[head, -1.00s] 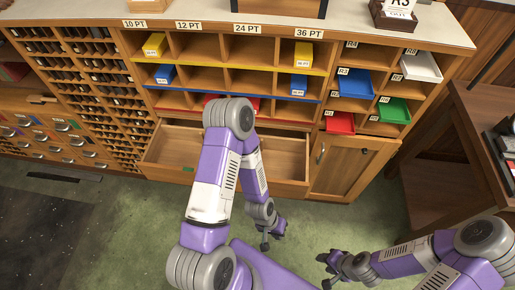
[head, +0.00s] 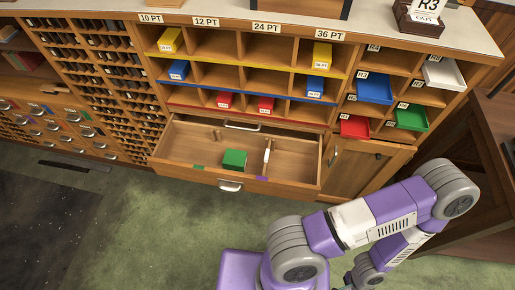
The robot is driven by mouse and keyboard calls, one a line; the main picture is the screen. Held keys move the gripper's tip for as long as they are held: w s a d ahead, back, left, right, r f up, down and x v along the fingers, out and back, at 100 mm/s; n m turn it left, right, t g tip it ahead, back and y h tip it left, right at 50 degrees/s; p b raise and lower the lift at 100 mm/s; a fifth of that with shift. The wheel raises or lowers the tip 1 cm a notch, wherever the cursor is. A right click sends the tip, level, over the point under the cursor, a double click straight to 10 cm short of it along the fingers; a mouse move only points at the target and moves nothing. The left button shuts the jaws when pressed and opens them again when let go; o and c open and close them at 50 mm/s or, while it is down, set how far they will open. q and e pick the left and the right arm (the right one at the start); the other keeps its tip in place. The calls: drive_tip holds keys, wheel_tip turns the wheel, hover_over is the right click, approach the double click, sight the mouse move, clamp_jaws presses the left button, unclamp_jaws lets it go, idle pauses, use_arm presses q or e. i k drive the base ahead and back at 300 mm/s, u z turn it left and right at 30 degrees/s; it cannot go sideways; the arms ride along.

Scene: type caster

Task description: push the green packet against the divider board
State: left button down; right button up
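The green packet (head: 234,161) lies in the open drawer, left of the divider board (head: 267,158). A narrow strip of bare drawer floor shows between them, so they look apart. The divider board is thin, stands upright and runs front to back. My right arm crosses the lower right, folded back down, well away from the drawer. Its gripper is at most partly visible at the bottom edge, too cut off to judge its fingers. My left gripper is out of view.
The drawer (head: 185,150) is pulled out below the cubbyholes, with clear floor left of the packet and right of the divider. Its handle (head: 230,186) juts forward. Red (head: 354,127), blue (head: 374,89) and green (head: 410,117) trays stick out at the right. Open green floor lies in front.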

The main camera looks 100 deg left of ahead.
sight(236, 160)
drive_tip(key=z, duration=0.1)
drive_tip(key=k, duration=1.25)
drive_tip(key=u, duration=1.2)
